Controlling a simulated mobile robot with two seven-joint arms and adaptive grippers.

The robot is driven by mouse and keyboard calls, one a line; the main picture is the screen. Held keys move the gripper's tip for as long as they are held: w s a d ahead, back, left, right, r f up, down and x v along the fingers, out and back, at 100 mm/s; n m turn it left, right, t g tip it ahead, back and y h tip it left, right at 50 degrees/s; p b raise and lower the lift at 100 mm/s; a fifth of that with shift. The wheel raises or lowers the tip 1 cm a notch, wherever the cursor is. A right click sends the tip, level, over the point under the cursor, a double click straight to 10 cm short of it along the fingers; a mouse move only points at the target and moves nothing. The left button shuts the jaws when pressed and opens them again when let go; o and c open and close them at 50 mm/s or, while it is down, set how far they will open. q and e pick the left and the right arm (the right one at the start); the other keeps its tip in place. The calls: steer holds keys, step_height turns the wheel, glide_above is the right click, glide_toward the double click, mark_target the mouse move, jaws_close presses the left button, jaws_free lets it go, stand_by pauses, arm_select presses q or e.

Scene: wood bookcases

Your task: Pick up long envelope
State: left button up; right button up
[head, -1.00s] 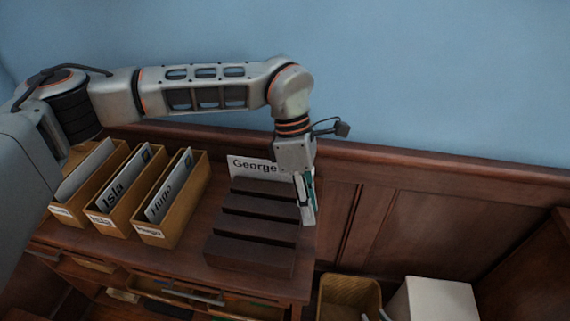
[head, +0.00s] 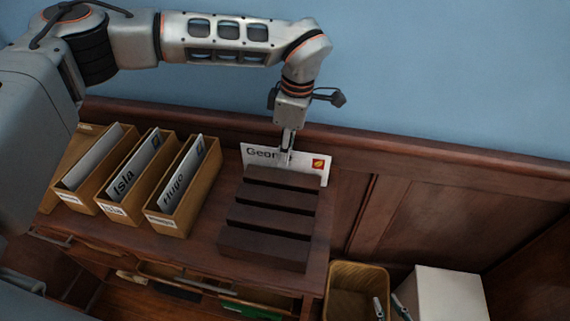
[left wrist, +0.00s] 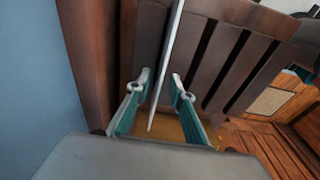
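A long white envelope (head: 307,158) marked with a name starting "Geor" and a red stamp stands upright in the rear slot of a dark slotted rack (head: 268,216). My left gripper (head: 287,150) points down at the envelope's top edge and covers part of the name. In the left wrist view, the envelope shows edge-on as a thin white strip (left wrist: 166,70) between the two parted fingers. The fingers are open, with gaps beside the strip. My right gripper (head: 391,307) shows only its parted fingertips at the bottom edge of the head view.
Wooden boxes holding envelopes stand left of the rack, including the "Hugo" (head: 180,178) and "Isla" (head: 135,168) envelopes. A wicker basket (head: 345,285) and white box (head: 443,292) are below right. Wall panelling (head: 430,155) rises behind the desk.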

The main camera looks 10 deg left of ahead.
arm_select(q)
steer(key=shift+a+f, duration=0.1)
steer(key=shift+f, duration=0.65)
jaws_close()
steer(key=shift+r, duration=0.1)
